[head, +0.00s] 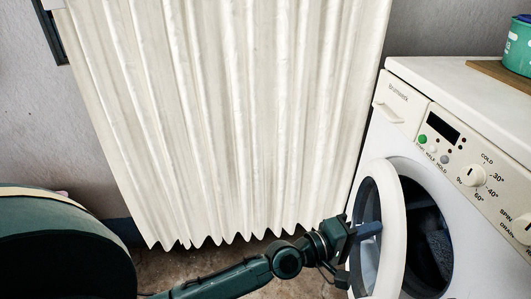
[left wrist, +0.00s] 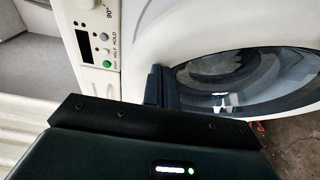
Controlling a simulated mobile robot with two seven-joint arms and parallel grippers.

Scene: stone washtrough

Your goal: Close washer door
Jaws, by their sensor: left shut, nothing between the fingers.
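The white washer (head: 400,115) stands at the right of the head view. Its round door (head: 394,235) is open, swung out to the left, with a white rim and dark glass. The dark drum opening (head: 428,245) shows to the right of the door. My left gripper (head: 371,229) is shut and empty, with its fingertips at the door's left side, overlapping the glass. In the left wrist view, the shut fingers (left wrist: 161,86) are at the white rim beside the door glass (left wrist: 255,82); I cannot tell whether they touch. My right gripper is not in view.
A pale pleated curtain (head: 230,110) hangs left of the washer. A green container (head: 518,45) and a wooden board (head: 497,73) sit on the washer top. A dark rounded object (head: 65,250) is at the lower left. Some brown floor (head: 185,268) shows below the curtain.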

